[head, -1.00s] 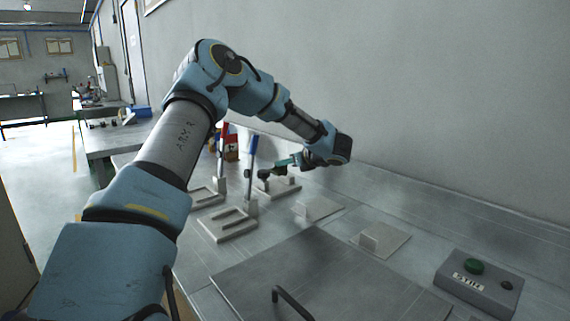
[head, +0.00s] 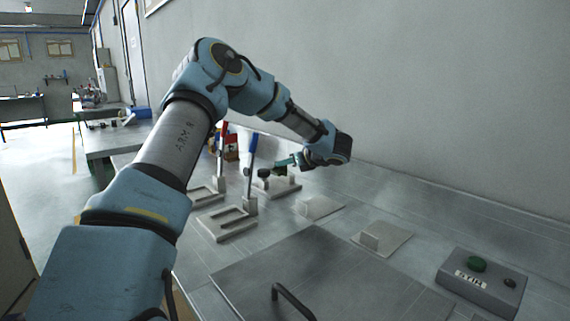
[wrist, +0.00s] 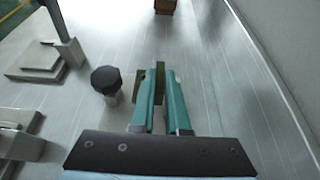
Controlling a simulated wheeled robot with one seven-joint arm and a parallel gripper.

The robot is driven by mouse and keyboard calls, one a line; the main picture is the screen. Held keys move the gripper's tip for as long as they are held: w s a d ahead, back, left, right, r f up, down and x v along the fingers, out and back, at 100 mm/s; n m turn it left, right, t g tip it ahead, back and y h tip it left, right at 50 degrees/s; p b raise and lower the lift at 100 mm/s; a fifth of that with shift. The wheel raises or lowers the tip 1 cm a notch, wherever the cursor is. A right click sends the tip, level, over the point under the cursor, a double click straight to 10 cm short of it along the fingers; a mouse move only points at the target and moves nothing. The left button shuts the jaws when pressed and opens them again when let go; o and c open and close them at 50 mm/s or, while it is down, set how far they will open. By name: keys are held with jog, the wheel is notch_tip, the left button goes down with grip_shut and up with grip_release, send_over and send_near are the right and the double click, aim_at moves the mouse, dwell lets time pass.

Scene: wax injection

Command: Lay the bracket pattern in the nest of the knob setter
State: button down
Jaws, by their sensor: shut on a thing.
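My gripper (wrist: 161,92) has teal fingers shut on a small olive-green piece, the bracket pattern (wrist: 138,87), which shows beside and between the fingertips. In the head view my gripper (head: 291,162) holds the green pattern (head: 281,170) just above the pale base of the knob setter (head: 288,188). The setter's black knob (head: 264,174) stands to the left of the pattern, and in the wrist view the knob (wrist: 105,79) is left of the fingers, apart from them. The nest is hidden, and I cannot tell whether the pattern touches it.
A blue-handled setter (head: 229,222) stands nearer me, with a red-handled one (head: 222,140) behind to the left. Two flat plates with small blocks (head: 381,242) lie to the right. A button box (head: 480,284) sits far right. The wall runs along the back.

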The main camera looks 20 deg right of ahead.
aim_at(286, 172)
jog(key=shift+f+b, duration=1.7)
jog(key=shift+f, duration=0.05)
jog(key=c, duration=0.8)
grip_release()
jog(key=shift+c, duration=0.2)
jog(key=shift+s+d, duration=0.3)
jog(key=shift+s, duration=0.1)
jog(key=b+v, duration=0.2)
jog(key=v, duration=0.8)
jog(key=shift+a+r, duration=0.2)
jog(key=shift+r, duration=0.1)
